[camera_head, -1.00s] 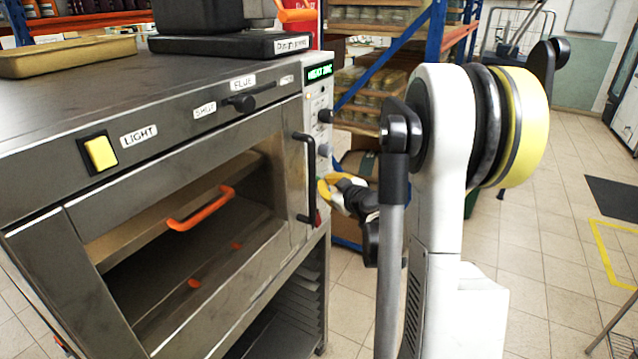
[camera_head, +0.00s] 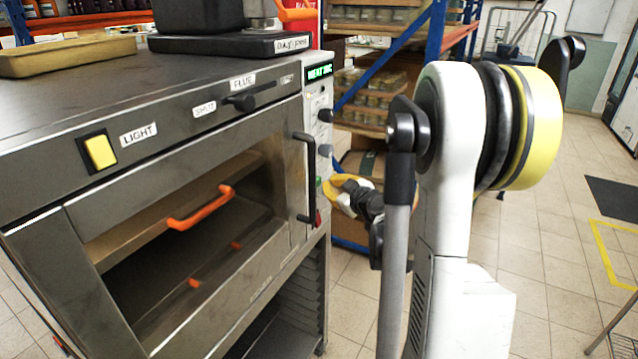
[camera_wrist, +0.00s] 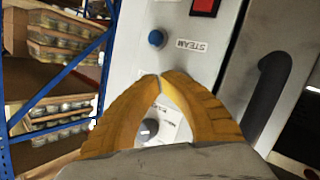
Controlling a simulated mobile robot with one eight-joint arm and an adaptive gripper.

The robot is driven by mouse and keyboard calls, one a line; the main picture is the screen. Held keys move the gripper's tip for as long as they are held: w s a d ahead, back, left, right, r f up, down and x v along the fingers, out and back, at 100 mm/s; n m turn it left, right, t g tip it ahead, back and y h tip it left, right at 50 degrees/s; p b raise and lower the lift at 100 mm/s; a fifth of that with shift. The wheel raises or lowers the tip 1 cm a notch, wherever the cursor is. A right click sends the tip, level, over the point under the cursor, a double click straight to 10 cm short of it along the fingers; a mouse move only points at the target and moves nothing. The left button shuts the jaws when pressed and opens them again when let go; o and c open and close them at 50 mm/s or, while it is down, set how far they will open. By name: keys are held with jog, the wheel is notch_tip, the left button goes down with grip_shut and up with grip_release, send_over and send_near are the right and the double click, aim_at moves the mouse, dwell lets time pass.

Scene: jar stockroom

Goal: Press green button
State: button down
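The oven's narrow front control panel (camera_head: 318,120) stands to the right of its door. A small green patch, which looks like the green button (camera_head: 319,182), shows on it just left of my fingertips in the head view. I cannot make it out in the wrist view, where my fingers cover part of the panel. My gripper (camera_head: 326,188) has yellow fingers and is just off the panel; whether it touches is unclear. In the wrist view my gripper (camera_wrist: 161,77) has its fingertips together with nothing between them, near a blue button (camera_wrist: 156,38) labelled STEAM.
A red switch (camera_wrist: 204,6) and a dark door handle (camera_wrist: 268,98) lie near my fingers in the wrist view. The oven door handle (camera_head: 306,178) is left of my gripper. A blue-framed shelf (camera_head: 385,65) with jars stands behind. Tiled floor is open at right.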

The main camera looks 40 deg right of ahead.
jog(key=s, duration=0.1)
jog(key=s+d, duration=0.1)
jog(key=s, duration=0.1)
jog(key=s+d, duration=0.1)
jog(key=shift+s, duration=0.3)
dwell(1.0)
